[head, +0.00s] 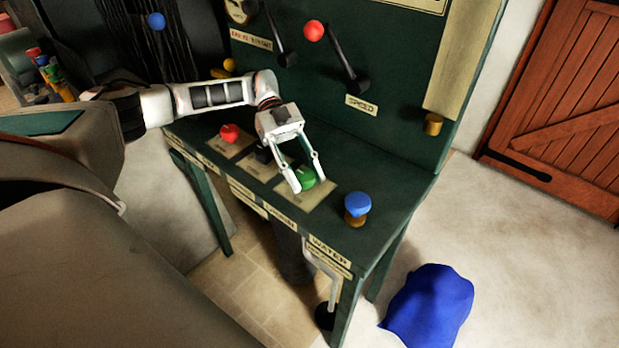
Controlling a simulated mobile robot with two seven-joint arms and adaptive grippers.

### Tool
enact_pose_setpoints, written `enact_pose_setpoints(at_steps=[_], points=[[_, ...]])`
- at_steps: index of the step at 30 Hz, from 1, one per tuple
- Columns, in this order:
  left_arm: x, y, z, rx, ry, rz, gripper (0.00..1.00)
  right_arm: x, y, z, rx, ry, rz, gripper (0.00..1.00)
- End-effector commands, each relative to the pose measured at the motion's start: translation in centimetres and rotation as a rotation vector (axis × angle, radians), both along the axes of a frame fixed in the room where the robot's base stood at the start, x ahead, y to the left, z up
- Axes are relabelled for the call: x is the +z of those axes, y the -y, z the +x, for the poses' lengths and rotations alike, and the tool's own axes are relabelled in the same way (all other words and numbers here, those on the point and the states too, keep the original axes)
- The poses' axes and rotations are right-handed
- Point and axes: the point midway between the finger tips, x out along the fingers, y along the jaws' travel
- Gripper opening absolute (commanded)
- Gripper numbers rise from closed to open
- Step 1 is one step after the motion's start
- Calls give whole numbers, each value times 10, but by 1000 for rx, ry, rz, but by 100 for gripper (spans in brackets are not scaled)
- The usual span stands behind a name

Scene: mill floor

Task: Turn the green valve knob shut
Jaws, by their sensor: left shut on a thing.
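The green valve knob (307,175) sits on a beige plate on the dark green bench top, near its front edge. My left gripper (309,183) reaches down over it from the upper left, with one finger on each side of the knob. It is shut on the knob, and the fingers hide part of its sides. I cannot tell from this view how far the knob is turned. My right gripper is not in view.
On the bench (395,185) a red knob (230,132) and a dark knob (263,154) stand left of the green one, and a blue knob (357,205) stands right. Levers rise on the back panel (400,60). A blue sack (430,306) lies on the floor.

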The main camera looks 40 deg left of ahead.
Motion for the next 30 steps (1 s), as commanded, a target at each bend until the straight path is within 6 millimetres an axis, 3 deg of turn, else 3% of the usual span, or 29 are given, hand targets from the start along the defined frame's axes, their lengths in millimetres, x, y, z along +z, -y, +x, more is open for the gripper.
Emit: enact_pose_setpoints(at_steps=[17,18,19,30], points=[[-1,1,-1,-31,0,1,10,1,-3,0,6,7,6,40],[-1,1,-1,-31,0,1,42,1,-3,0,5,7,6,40],[-1,1,-1,-31,0,1,49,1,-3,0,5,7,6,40],[0,-1,0,-29,1,0,49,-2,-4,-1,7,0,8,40]])
